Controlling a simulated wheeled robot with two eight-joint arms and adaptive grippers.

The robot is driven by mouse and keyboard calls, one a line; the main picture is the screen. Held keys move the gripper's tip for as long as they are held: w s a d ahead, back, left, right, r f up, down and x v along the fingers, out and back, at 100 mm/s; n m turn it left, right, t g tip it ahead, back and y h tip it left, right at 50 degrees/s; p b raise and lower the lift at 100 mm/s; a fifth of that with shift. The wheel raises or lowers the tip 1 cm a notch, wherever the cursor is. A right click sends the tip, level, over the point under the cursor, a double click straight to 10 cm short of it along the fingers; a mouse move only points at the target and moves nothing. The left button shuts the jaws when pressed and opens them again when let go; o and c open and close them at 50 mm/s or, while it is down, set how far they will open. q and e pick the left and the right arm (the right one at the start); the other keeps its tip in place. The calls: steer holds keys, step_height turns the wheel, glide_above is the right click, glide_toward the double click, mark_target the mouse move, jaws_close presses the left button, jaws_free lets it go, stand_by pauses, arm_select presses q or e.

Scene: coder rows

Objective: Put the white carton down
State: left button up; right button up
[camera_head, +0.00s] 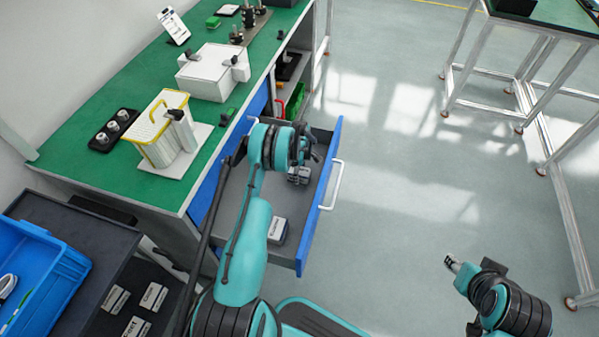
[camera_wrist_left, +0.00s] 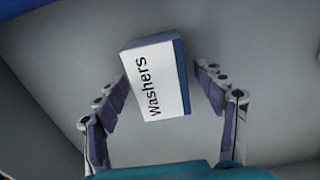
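In the left wrist view a white carton (camera_wrist_left: 156,80) marked "Washers", with a blue side, lies slightly tilted between and beyond the fingertips of my left gripper (camera_wrist_left: 164,85). The fingers stand spread, with a visible gap on the carton's right; the left finger is close to its edge. In the head view my left gripper (camera_head: 298,172) is over the open grey drawer (camera_head: 245,212), and the arm hides part of it. Whether the carton rests on the drawer floor is not clear. My right gripper (camera_head: 452,263) is over bare floor at the right; its fingers are too small to judge.
A labelled box (camera_head: 278,230) sits in the drawer's near part. The blue drawer front (camera_head: 318,205) has a white handle (camera_head: 333,185). The green workbench (camera_head: 100,95) above holds a yellow-rimmed bin (camera_head: 160,135) and a white case (camera_head: 212,72). A blue crate (camera_head: 45,265) stands lower left.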

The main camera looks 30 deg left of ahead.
arm_select(q)
steer(key=shift+r, duration=0.15)
steer(key=s+d+r+m+t+p, duration=0.1)
steer(key=d+r+m+p, duration=0.15)
steer(key=r, duration=1.05)
steer(key=d+r+m+p, duration=0.2)
steer(key=d+r, duration=0.1)
steer(key=r, duration=1.1)
steer(key=s+d+r+m+t, duration=0.2)
steer(key=s+d+r+m, duration=0.3)
steer(key=r, duration=0.5)
steer(key=s+d+r+m+t, duration=0.1)
steer(key=s+d+r+m, duration=0.25)
steer(key=s, duration=0.25)
steer(key=s+d+r+m+t, duration=0.1)
steer(key=s+d+r+m, duration=0.1)
steer(key=s+d+r, duration=0.3)
steer(key=s+d+f+m+t, duration=0.2)
steer(key=s+m, duration=0.3)
steer(key=s, duration=0.7)
steer(key=shift+f+m, duration=0.15)
steer(key=shift+m, duration=0.15)
steer(key=shift+a, duration=0.1)
